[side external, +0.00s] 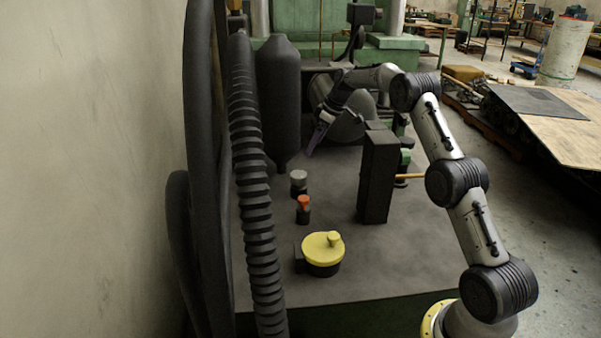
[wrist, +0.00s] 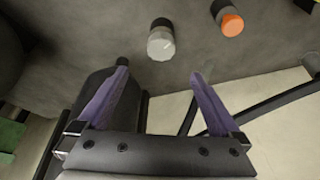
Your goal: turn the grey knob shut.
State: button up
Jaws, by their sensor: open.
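The grey knob (side external: 298,176) is a pale round cap on a dark cylindrical base, standing on the dark work surface in the side external view. In the wrist view the grey knob (wrist: 161,43) shows its light top with a thin pale mark, beyond and between my fingertips. My gripper (wrist: 159,78) has two purple fingers spread apart, with nothing between them. In the side external view my gripper (side external: 315,138) is above the surface, behind and slightly right of the grey knob, apart from it.
An orange knob (side external: 303,203) stands just in front of the grey one and also shows in the wrist view (wrist: 232,24). A yellow round lid with a knob (side external: 323,246) is nearer. A dark upright box (side external: 378,175) stands right. A ribbed hose (side external: 253,190) runs along the left.

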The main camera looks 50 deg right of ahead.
aim_at(299, 174)
jog(key=x, duration=1.3)
jog(key=shift+a, duration=0.15)
jog(key=c, duration=1.3)
